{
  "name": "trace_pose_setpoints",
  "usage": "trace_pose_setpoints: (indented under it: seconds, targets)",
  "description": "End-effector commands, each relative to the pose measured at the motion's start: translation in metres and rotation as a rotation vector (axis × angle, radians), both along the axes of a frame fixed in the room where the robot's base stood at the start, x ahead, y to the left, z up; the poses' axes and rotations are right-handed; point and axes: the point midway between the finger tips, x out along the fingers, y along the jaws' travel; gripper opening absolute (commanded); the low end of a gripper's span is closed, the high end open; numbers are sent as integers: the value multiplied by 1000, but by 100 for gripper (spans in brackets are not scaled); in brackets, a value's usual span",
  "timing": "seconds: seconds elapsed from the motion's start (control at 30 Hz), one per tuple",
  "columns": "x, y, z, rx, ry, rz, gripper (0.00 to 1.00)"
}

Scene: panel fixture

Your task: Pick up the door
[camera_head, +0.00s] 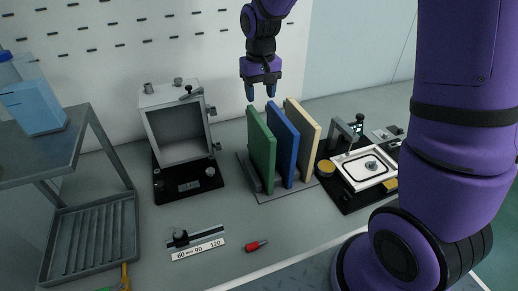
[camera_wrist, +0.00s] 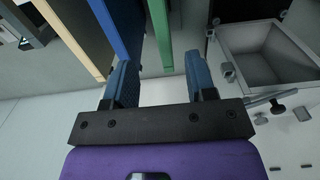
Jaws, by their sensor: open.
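Three upright panels stand side by side in a flat grey rack (camera_head: 283,195): a green panel (camera_head: 261,150), a blue panel (camera_head: 284,143) and a beige panel (camera_head: 303,135). I cannot tell which thing is the door; no panel is labelled. My gripper (camera_head: 260,94) is open and empty, pointing down near the far top ends of the green and blue panels. In the wrist view, the green panel (camera_wrist: 160,32) shows between the open fingers (camera_wrist: 160,68), and the blue panel (camera_wrist: 117,32) lies left of it. Contact is not visible.
An open-front grey box (camera_head: 178,133) with clamps stands left of the rack on a black base (camera_head: 188,183). A fixture with a white tray (camera_head: 366,168) stands right. A metal shelf (camera_head: 90,240) is at left.

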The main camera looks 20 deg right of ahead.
Motion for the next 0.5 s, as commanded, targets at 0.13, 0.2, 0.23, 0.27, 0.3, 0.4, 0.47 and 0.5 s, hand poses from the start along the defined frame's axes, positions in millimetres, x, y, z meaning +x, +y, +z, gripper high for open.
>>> trace_pose_setpoints:
  seconds: [0.13, 0.2, 0.23, 0.27, 0.3, 0.4, 0.47, 0.5]
  targets:
    - [-1, 0, -23, 0, 4, 0, 51]
    - [-1, 0, -33, 0, 3, -1, 51]
    - [-1, 0, -37, 0, 3, -1, 51]
    - [-1, 0, -40, 0, 3, -1, 51]
    - [-1, 0, -43, -1, 3, 0, 51]
    - [-1, 0, -49, 0, 1, 0, 51]
    - [-1, 0, -52, -1, 1, 0, 51]
    - [-1, 0, -55, -1, 2, 0, 51]
